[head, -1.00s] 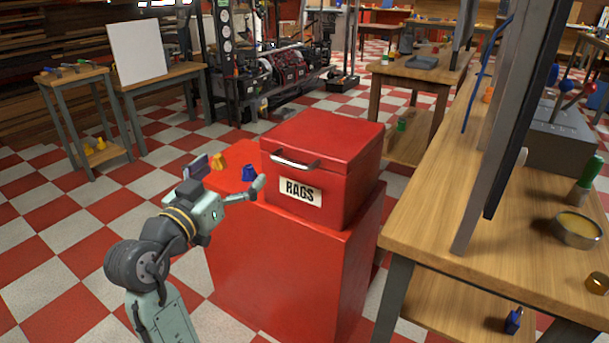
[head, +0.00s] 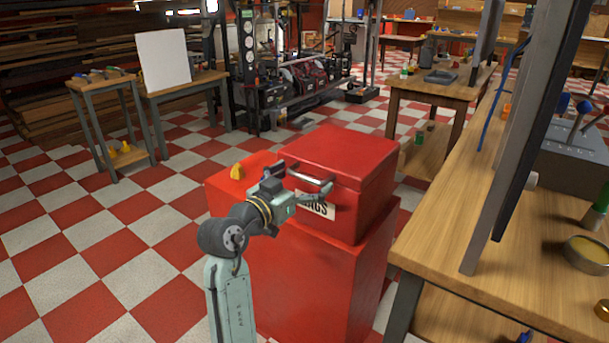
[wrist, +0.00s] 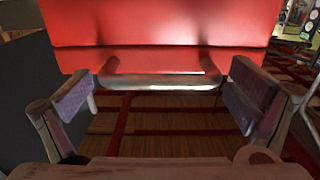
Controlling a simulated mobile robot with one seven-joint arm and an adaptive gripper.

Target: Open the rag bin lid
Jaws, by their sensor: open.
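The red rag bin (head: 350,215) stands on a red cabinet, and its lid (head: 345,150) is closed. A silver bar handle (head: 312,181) is on the front of the lid; it also shows in the wrist view (wrist: 165,82). My gripper (head: 304,186) is in front of the bin at the handle and covers part of the rags label (head: 318,207). In the wrist view my gripper (wrist: 163,98) is open, with the handle spanning the gap between its two fingers. I cannot tell whether a finger touches the handle.
A wooden workbench (head: 440,230) with a tall screen is close on the right. The checkered floor on the left is open.

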